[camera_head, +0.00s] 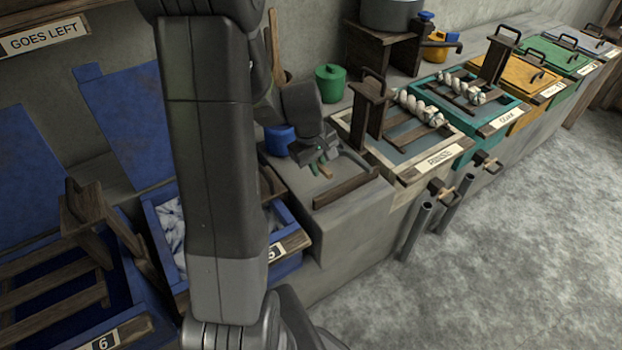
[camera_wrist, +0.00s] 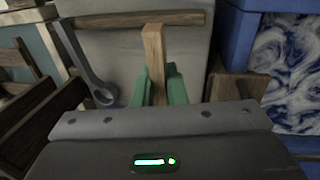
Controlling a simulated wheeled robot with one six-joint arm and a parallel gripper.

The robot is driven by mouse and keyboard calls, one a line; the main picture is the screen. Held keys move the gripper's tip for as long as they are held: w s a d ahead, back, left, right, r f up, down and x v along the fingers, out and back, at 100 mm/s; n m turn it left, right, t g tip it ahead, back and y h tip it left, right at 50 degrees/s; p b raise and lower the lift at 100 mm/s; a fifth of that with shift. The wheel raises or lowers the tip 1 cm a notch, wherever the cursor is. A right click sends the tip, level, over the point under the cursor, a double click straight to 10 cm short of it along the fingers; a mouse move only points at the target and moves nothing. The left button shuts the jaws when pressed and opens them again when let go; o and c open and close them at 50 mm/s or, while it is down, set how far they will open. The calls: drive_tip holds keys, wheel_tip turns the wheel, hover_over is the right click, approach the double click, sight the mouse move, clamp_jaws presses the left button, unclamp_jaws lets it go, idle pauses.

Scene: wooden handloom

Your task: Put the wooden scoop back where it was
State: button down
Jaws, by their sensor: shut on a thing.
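My gripper (camera_head: 322,160) is over the grey counter (camera_head: 345,212), just behind the wooden bar at its front edge. In the wrist view, its green fingers (camera_wrist: 157,86) are shut on a light wooden handle, which I take to be the wooden scoop (camera_wrist: 154,50). The handle points away from the palm between the fingers. A small piece of the scoop also shows below the gripper in the head view (camera_head: 326,171). The scoop's bowl is not clearly visible, and I cannot tell whether the scoop touches the counter.
A green lidded pot (camera_head: 329,84) and a blue container (camera_head: 279,140) stand near the gripper. The rinse vat (camera_head: 432,170) is to the right. Blue vats, one labelled 6 (camera_head: 105,341), are to the left. A grey ring-ended tool (camera_wrist: 86,65) shows in the wrist view.

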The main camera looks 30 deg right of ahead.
drive_tip(key=shift+f, duration=2.95)
drive_tip(key=shift+f+b, duration=0.15)
drive_tip(key=shift+b, duration=0.25)
drive_tip(key=c, duration=1.5)
unclamp_jaws()
drive_tip(key=r, duration=0.4)
drive_tip(key=a+r+p, duration=0.1)
drive_tip(key=r, duration=0.3)
drive_tip(key=a+r, duration=0.1)
drive_tip(key=r, duration=0.3)
drive_tip(key=shift+s+a, duration=0.1)
drive_tip(key=shift+s, duration=0.05)
